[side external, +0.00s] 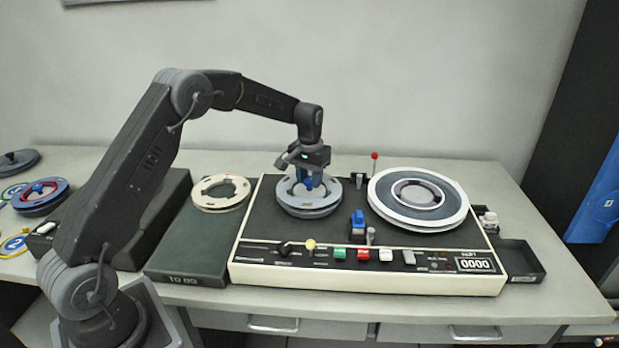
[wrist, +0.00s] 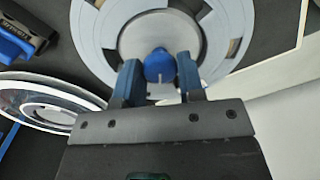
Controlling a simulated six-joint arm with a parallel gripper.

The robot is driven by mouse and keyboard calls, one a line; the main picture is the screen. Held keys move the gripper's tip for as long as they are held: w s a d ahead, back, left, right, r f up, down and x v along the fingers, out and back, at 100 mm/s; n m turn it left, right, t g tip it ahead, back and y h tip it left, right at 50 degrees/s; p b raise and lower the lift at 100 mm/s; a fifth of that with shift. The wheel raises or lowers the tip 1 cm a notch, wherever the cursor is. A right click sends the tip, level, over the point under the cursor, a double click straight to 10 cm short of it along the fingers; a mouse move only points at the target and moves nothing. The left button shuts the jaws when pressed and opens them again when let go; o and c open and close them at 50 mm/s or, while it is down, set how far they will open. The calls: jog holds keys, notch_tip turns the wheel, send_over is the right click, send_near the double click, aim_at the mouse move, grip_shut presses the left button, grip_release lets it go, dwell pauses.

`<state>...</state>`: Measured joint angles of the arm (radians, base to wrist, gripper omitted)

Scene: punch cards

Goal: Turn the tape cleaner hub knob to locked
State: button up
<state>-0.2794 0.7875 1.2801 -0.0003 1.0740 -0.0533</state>
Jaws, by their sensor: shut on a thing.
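The tape cleaner (side external: 258,218) is a flat black-topped machine with a cream front edge. Its left hub carries a grey reel (side external: 311,211), and a blue hub knob (wrist: 159,66) stands at the reel's centre. My gripper (side external: 309,182) points straight down over this reel. In the wrist view my gripper's two blue fingers (wrist: 160,83) sit one on each side of the knob and are shut on it. The knob's lower part shows a short pale mark between the fingers. I cannot read a locked or unlocked label in either view.
A larger white-rimmed reel (side external: 418,224) sits on the right hub. A blue part (side external: 357,226) and a red-tipped lever (side external: 375,160) stand between the reels. Coloured switches line the front. A green box with a cream reel (side external: 221,206) is at left, a black tray (side external: 522,278) at right.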

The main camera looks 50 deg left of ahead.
aim_at(309, 180)
jog(key=o, duration=0.9)
notch_tip(309, 180, up, 14)
jog(key=shift+f, duration=0.1)
dwell(0.5)
